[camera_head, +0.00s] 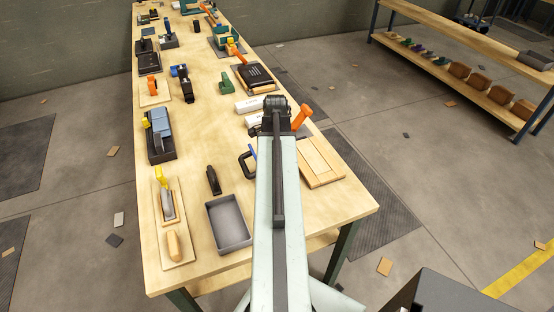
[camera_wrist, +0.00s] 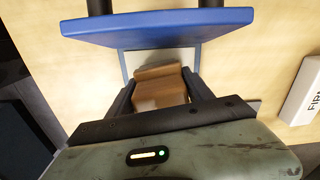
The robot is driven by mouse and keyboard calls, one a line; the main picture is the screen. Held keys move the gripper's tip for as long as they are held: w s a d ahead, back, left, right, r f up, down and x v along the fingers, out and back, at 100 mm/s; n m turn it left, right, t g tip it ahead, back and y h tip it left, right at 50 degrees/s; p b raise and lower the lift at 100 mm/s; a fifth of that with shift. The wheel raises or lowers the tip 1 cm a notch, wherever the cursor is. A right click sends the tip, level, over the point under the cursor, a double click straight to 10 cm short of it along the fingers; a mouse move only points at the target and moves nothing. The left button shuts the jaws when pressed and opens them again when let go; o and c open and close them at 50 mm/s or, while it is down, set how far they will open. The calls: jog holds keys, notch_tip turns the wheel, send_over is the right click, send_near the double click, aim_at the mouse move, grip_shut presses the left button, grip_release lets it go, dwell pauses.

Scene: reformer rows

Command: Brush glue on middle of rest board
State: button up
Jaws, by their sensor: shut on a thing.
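My gripper (camera_wrist: 160,84) is shut on a brown wooden piece (camera_wrist: 160,92), seen between its dark fingers in the wrist view. Most of this piece is hidden, and I cannot tell whether it is the brush handle. A pale grey edged surface shows just beyond it. In the head view my arm hides the gripper and what it holds. I make out no glue.
A blue plate with black posts (camera_wrist: 160,27) lies close beyond the fingers. A white lettered block (camera_wrist: 303,92) is at right. Left of my arm are a black handle (camera_head: 246,165) and grey tray (camera_head: 229,224). An orange-handled tool (camera_head: 302,117) stands near the arm's end.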

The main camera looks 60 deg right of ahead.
jog(key=shift+f+b, duration=0.5)
dwell(1.9)
notch_tip(320, 180, up, 7)
jog(key=p, duration=0.7)
jog(key=shift+r, duration=0.15)
